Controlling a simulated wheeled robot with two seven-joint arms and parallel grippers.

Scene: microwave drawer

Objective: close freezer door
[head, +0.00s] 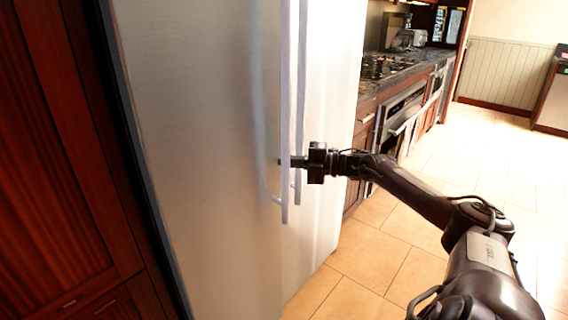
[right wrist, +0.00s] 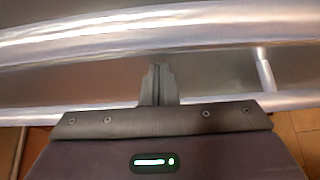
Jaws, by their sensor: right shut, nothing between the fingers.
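The tall silver refrigerator-freezer has a wide left door (head: 200,150) and a right door (head: 335,110), each with a long vertical bar handle near the seam. Both doors look shut or almost shut; I cannot tell if a small gap remains or which one is the freezer. My right gripper (head: 284,161) is shut and empty, with its fingers at the handles. In the right wrist view the closed fingertips (right wrist: 158,80) reach past the nearer handle bar (right wrist: 30,115) toward a silver panel, short of the other bar (right wrist: 200,27). Contact is unclear. My left gripper is out of view.
Dark wood cabinets (head: 60,150) stand at the left of the refrigerator. A counter with a cooktop (head: 378,68) and an oven (head: 402,110) runs along the wall beyond it. The tiled floor (head: 385,250) is clear in front and to the right.

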